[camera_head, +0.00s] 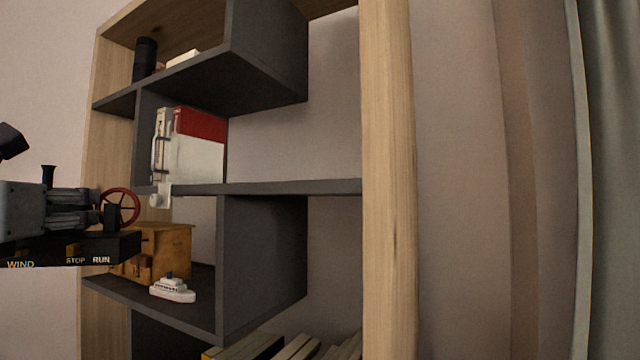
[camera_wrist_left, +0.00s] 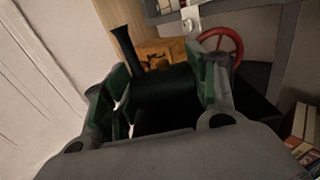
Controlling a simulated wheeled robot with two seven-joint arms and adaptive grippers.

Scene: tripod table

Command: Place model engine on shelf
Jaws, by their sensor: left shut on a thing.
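The model engine has a dark base (camera_head: 110,246) lettered "STOP RUN", a red spoked wheel (camera_head: 121,207) and a black chimney (camera_head: 48,176). It is at the left of the head view, in front of the shelf unit's left side. My left gripper (camera_head: 85,207) is shut on the engine and holds it in the air. In the left wrist view the engine's dark body (camera_wrist_left: 165,88) lies between the green-padded fingers, with the red wheel beyond. The shelf (camera_head: 290,187) is a dark board in a wooden frame. My right gripper is not in view.
Red-and-white binders (camera_head: 200,145) stand on the middle board's left part; its right part is bare. A wooden box (camera_head: 170,248) and a toy ship (camera_head: 172,289) sit on a lower board. Books (camera_head: 285,347) lie below. A wooden post (camera_head: 388,180) bounds the unit's right side.

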